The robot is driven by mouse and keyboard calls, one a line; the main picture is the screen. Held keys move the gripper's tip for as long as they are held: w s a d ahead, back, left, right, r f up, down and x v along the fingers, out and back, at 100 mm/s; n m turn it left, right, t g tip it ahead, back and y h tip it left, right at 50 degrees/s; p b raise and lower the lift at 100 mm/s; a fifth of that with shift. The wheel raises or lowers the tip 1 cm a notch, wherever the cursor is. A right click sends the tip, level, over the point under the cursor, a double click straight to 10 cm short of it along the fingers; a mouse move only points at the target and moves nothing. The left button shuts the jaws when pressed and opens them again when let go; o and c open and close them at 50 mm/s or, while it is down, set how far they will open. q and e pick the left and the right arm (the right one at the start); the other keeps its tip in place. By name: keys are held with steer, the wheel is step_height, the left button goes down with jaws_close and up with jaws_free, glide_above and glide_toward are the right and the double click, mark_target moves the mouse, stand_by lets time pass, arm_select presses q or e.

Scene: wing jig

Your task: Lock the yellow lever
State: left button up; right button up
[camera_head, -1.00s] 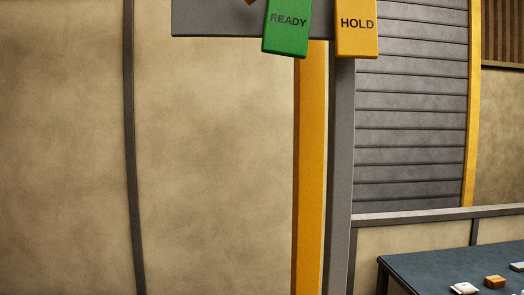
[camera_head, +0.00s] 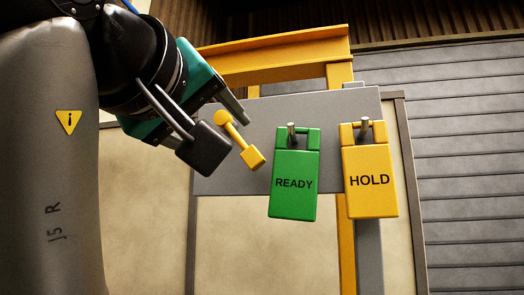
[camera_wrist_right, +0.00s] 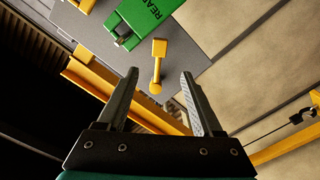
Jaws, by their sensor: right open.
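The yellow lever (camera_head: 236,138) is on the grey board, left of the green READY tag. It slants from a round end at upper left to a square end at lower right. My right gripper (camera_head: 224,134) reaches in from the left, its arm marked "J5 R". Its dark fingers are open, one on each side of the lever in this view. In the right wrist view the lever (camera_wrist_right: 157,66) lies between and beyond the open fingertips (camera_wrist_right: 160,75), round end nearer the gripper. No grip on it shows; contact cannot be told. My left gripper is not in view.
The green READY tag (camera_head: 295,184) and yellow HOLD tag (camera_head: 369,182) hang from pegs on the grey board (camera_head: 334,105), close right of the lever. A yellow frame beam (camera_head: 280,58) runs above. Space below the lever looks clear.

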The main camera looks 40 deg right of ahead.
mark_target(250, 154)
steer(key=p+x, duration=0.4)
steer(key=x, duration=0.9)
steer(key=shift+w+d+r+p, duration=0.1)
steer(key=shift+d+p, duration=0.2)
steer(key=shift+p, duration=0.1)
steer(key=shift+w+d, duration=0.5)
steer(key=shift+d, duration=0.05)
jaws_close()
stand_by(0.4)
